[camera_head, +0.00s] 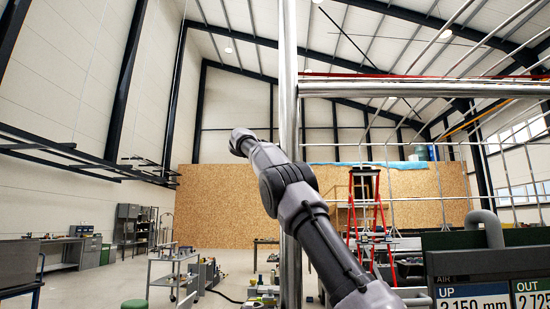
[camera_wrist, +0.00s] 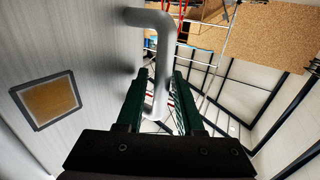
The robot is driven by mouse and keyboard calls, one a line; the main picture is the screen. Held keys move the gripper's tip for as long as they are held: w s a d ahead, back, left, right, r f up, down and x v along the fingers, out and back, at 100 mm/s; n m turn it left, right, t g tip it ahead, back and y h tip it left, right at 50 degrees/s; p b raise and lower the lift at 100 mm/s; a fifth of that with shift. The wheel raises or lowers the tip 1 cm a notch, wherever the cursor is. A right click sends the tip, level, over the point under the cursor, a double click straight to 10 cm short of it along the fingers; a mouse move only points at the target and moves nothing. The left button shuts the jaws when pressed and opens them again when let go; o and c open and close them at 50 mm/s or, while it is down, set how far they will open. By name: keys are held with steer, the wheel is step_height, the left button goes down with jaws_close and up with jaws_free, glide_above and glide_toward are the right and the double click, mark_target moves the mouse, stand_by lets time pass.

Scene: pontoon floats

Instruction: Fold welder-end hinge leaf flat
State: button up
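No hinge leaf can be made out in either view. My gripper (camera_wrist: 160,78) shows in the wrist view, with two dark green-padded fingers standing apart. A grey bent pipe (camera_wrist: 161,45) shows in the gap between the fingers and curves to the left above them. I cannot tell whether it lies between the fingers or beyond them, and no finger is clearly closed on it. In the head view my arm reaches up and left past a shiny upright post, and my gripper cannot be made out there.
In the wrist view a pale grey surface with a dark-framed brownish pane (camera_wrist: 47,100) fills the left. In the head view a metal post (camera_head: 290,90) stands close in front. A dark panel with signs (camera_head: 488,297), red ladder (camera_head: 366,215) and cart (camera_head: 172,268) stand around. Floor at left is open.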

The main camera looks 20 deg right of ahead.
steer(key=shift+o, duration=0.3)
steer(key=shift+s+a, duration=0.1)
steer(key=shift+s+a, duration=0.15)
steer(key=shift+a, duration=0.1)
steer(key=v, duration=1)
